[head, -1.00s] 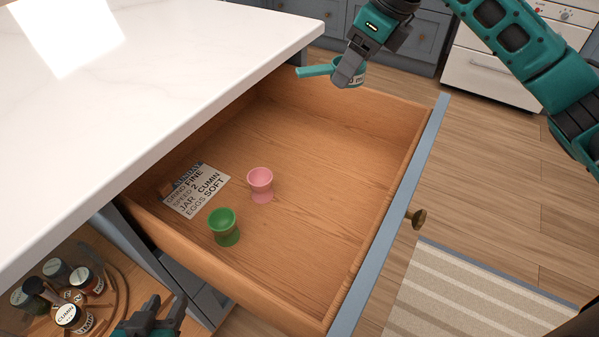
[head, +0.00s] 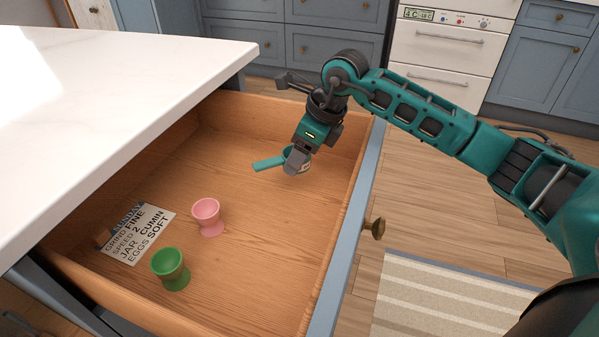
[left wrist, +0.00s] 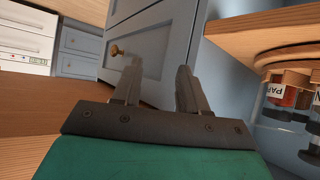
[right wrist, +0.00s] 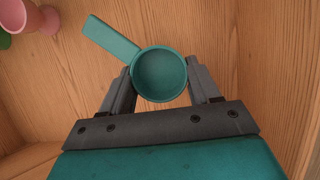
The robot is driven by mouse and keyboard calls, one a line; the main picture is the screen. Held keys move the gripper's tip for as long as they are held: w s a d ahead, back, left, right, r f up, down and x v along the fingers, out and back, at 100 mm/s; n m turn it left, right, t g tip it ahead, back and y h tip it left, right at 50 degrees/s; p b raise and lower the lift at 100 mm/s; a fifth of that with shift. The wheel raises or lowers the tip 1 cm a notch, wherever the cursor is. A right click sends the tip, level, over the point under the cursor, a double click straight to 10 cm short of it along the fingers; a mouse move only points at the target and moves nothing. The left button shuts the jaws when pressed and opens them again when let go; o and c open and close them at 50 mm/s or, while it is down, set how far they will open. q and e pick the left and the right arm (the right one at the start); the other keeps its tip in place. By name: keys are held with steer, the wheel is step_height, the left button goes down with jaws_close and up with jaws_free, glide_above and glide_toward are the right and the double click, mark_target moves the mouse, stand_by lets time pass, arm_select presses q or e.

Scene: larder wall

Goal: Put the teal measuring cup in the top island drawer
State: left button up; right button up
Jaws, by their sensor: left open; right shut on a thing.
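The teal measuring cup (head: 270,163) is held in my right gripper (head: 297,160), over the far part of the open top island drawer (head: 255,245). In the right wrist view the cup (right wrist: 160,75) sits between the two fingers of the right gripper (right wrist: 160,88), its mouth facing the camera and its handle pointing up left. Drawer wood lies behind it; I cannot tell the exact gap between cup and drawer floor. My left gripper (left wrist: 155,85) is open and empty in the left wrist view, near a blue cabinet front; it is out of the head view.
In the drawer stand a pink egg cup (head: 207,215) and a green egg cup (head: 170,268), beside a printed card (head: 138,233). The drawer's far right floor is clear. The white countertop (head: 100,110) overhangs the left.

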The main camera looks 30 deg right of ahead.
mark_target(300, 182)
step_height(300, 182, down, 4)
steer(key=shift+f+b, duration=0.15)
steer(key=shift+b, duration=0.4)
steer(key=shift+f, duration=0.1)
steer(key=o, duration=1.1)
steer(key=shift+c, duration=0.2)
arm_select(q)
steer(key=shift+w+d+f, duration=0.1)
steer(key=shift+d+f, duration=0.15)
steer(key=shift+f, duration=0.05)
arm_select(e)
steer(key=shift+r, duration=0.35)
arm_select(q)
steer(key=shift+s+a+r+p, duration=0.2)
steer(key=shift+a+r+p, duration=0.35)
steer(key=shift+p, duration=0.9)
arm_select(e)
steer(key=v, duration=1.1)
steer(key=shift+r, duration=0.25)
